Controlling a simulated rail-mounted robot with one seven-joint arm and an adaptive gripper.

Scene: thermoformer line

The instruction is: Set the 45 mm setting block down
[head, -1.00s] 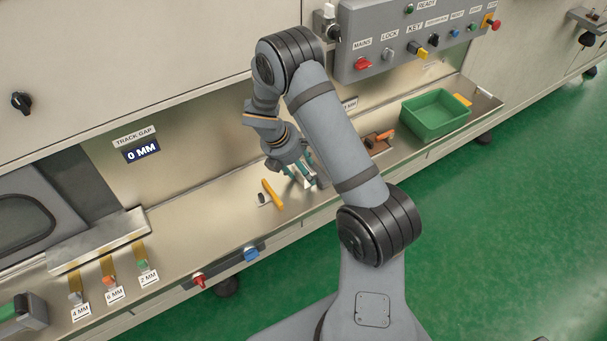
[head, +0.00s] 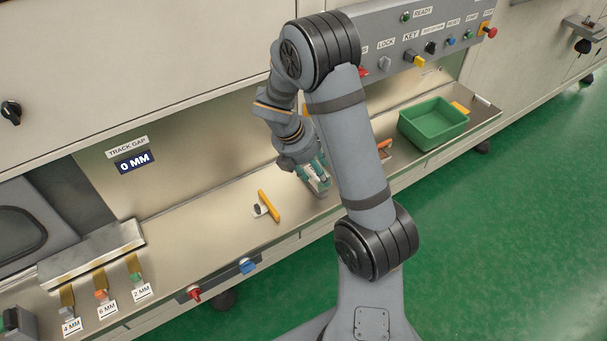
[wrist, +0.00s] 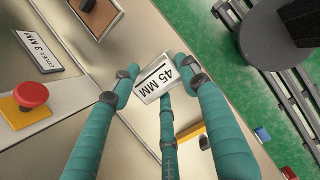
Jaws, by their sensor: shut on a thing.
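The 45 mm setting block, a small pale block with a "45 MM" label (wrist: 174,82), sits between my gripper's teal fingers in the wrist view. My gripper (wrist: 163,84) is shut on it, with fingers on both sides and a third finger below in the picture. In the head view my gripper (head: 316,180) points down low over the steel bench ledge (head: 215,222), right of the yellow-handled tool (head: 268,205). There the fingers mostly hide the block. I cannot tell whether its underside touches the ledge.
A green bin (head: 433,124) stands to the right on the ledge. An orange-handled item (head: 384,145) lies partly behind my arm. Red (head: 194,295) and blue (head: 247,266) knobs are on the front edge. A red button (wrist: 31,95) and a "COVER 3 MM" label (wrist: 40,55) show in the wrist view.

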